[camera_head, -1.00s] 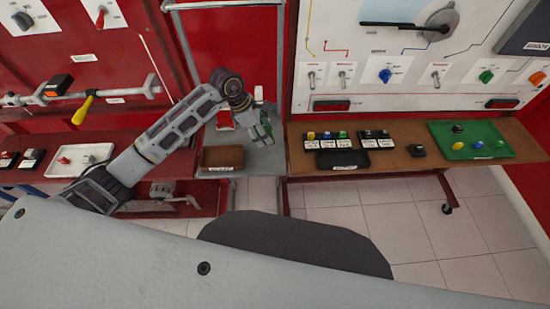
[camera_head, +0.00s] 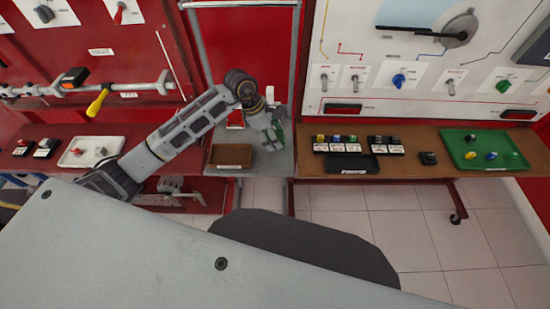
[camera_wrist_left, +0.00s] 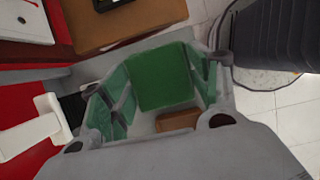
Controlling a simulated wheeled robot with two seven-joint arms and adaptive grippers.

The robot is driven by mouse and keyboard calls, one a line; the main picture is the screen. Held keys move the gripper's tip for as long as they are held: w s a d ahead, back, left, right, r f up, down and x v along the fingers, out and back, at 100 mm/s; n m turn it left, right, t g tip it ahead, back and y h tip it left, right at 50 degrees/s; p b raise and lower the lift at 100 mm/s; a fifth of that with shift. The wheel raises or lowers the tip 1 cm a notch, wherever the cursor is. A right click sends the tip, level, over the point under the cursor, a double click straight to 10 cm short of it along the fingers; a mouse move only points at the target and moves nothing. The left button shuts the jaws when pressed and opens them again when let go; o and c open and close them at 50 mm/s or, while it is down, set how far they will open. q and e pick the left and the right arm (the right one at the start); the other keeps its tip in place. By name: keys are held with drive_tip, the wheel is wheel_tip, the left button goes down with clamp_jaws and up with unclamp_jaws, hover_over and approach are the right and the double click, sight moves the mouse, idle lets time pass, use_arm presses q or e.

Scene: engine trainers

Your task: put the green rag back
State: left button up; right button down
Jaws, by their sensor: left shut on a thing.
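The green rag (camera_wrist_left: 160,75) shows as a flat green patch between the fingers of my left gripper (camera_wrist_left: 162,88) in the left wrist view. My left gripper is shut on it. In the head view the left gripper (camera_head: 272,130) points down above the grey stand between the benches, and only a sliver of the rag (camera_head: 280,131) shows at its fingers. A brown labelled tray (camera_head: 232,166) lies on the stand, just left of and below the gripper in the picture. My right gripper is not in view.
The brown bench at right holds a row of small switches (camera_head: 336,143), a black tray (camera_head: 346,163) and a green tray (camera_head: 478,163). A white tray (camera_head: 77,163) lies on the red bench at left. Red and white panels stand close behind. The grey stand (camera_head: 276,165) has some bare surface.

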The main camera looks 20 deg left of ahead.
use_arm(q)
drive_tip(key=shift+f, duration=0.5)
wheel_tip(320, 180, down, 4)
drive_tip(key=shift+f, duration=0.6)
drive_tip(key=shift+f+p, duration=0.3)
drive_tip(key=shift+f, duration=1.55)
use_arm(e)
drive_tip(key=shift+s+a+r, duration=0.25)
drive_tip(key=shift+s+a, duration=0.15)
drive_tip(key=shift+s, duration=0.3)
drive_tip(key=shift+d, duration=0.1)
